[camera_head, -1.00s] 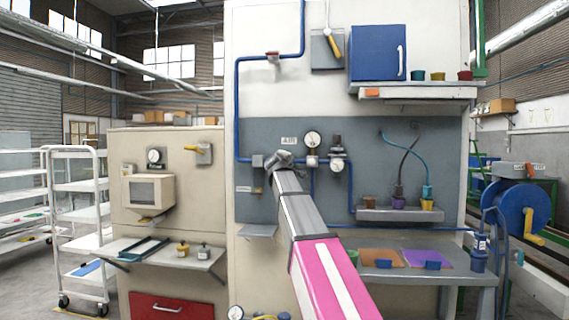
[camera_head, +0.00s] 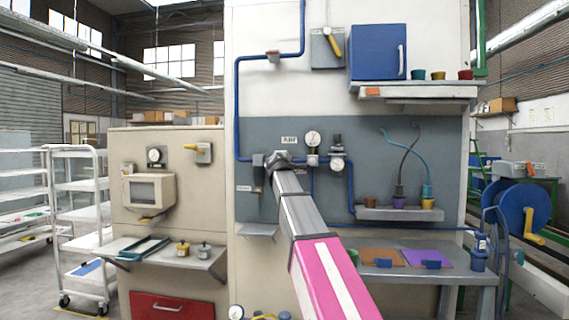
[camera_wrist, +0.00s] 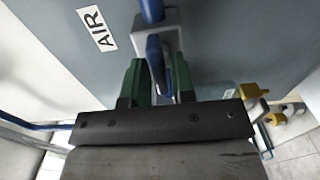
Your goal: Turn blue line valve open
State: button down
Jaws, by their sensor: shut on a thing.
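The blue line (camera_head: 237,110) runs down the panel's left side and then right, behind my gripper (camera_head: 272,163). In the wrist view, my gripper (camera_wrist: 158,78) has its two green fingers on either side of a blue valve handle (camera_wrist: 156,58) and is shut on it. The handle sits on a grey body below a blue pipe (camera_wrist: 151,10). A white AIR label (camera_wrist: 96,28) is beside it; the label also shows in the head view (camera_head: 289,140). In the head view my gripper and arm hide the valve handle.
Gauges (camera_head: 313,138) and a regulator stand just right of my gripper. A small grey shelf (camera_head: 258,230) is below it. A yellow-handled valve (camera_head: 200,152) is on the beige cabinet to the left. In the wrist view a yellow part (camera_wrist: 253,91) shows at right.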

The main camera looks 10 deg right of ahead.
jog(key=c, duration=1.2)
grip_release()
jog(key=shift+s, duration=0.1)
jog(key=v, duration=1)
jog(key=shift+s+a, duration=0.15)
jog(key=shift+s, duration=0.15)
